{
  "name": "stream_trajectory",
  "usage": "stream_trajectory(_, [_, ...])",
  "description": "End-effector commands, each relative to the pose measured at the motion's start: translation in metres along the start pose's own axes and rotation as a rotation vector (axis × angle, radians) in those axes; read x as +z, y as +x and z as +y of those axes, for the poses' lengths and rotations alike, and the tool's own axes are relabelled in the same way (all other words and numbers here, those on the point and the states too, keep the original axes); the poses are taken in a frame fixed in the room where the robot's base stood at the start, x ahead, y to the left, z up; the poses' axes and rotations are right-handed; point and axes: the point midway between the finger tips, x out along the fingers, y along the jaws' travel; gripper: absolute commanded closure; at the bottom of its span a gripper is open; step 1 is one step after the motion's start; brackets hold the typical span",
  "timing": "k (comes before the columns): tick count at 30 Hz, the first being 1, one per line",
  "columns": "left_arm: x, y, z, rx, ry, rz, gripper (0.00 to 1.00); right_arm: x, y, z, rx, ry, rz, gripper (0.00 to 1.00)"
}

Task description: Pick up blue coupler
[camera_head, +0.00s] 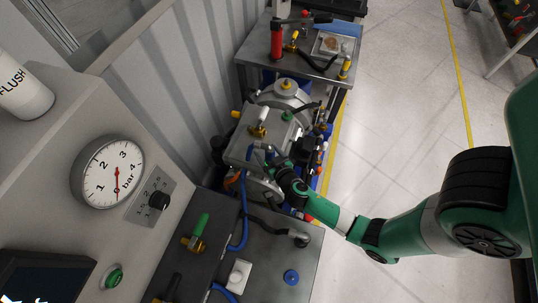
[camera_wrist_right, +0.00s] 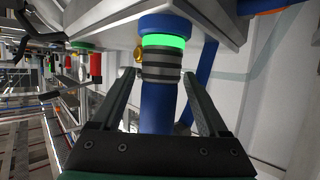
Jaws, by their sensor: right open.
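In the right wrist view, the blue coupler (camera_wrist_right: 161,66) has a dark ribbed body, a glowing green ring and a blue hose (camera_wrist_right: 157,108) below it. Its top meets a blue collar (camera_wrist_right: 166,22) under a pale housing. My right gripper (camera_wrist_right: 160,76) is open, with one finger on each side of the coupler and hose. I cannot tell whether either finger touches. In the head view my right gripper (camera_head: 268,155) is at the front edge of the drive unit (camera_head: 243,151), partly covering the coupler there. My left gripper is not in view.
A blue hose (camera_head: 244,205) runs down to the grey bench (camera_head: 265,262), which holds a blue round cap (camera_head: 291,277). A gauge panel (camera_head: 108,172) stands at left. A table with tools (camera_head: 262,66) stands behind the unit.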

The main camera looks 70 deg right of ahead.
Motion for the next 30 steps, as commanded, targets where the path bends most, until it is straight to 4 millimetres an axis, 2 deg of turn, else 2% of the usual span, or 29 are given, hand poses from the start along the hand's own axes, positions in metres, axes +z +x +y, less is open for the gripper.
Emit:
stream_trajectory(3, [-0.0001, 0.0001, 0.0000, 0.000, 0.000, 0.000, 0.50, -0.0001, 0.0109, 0.0007, 0.001, 0.001, -0.001, 0.23])
stream_trajectory(9, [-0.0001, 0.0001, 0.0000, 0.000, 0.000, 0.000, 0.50, -0.0001, 0.0114, 0.0005, 0.000, 0.001, 0.000, 0.23])
stream_trajectory(22, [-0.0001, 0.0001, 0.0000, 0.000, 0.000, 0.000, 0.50, 0.0000, 0.0111, 0.0005, 0.000, 0.000, -0.001, 1.00])
stream_trajectory(30, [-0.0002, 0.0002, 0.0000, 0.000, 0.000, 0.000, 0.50, -0.0010, 0.0111, 0.0003, 0.000, 0.001, 0.001, 1.00])
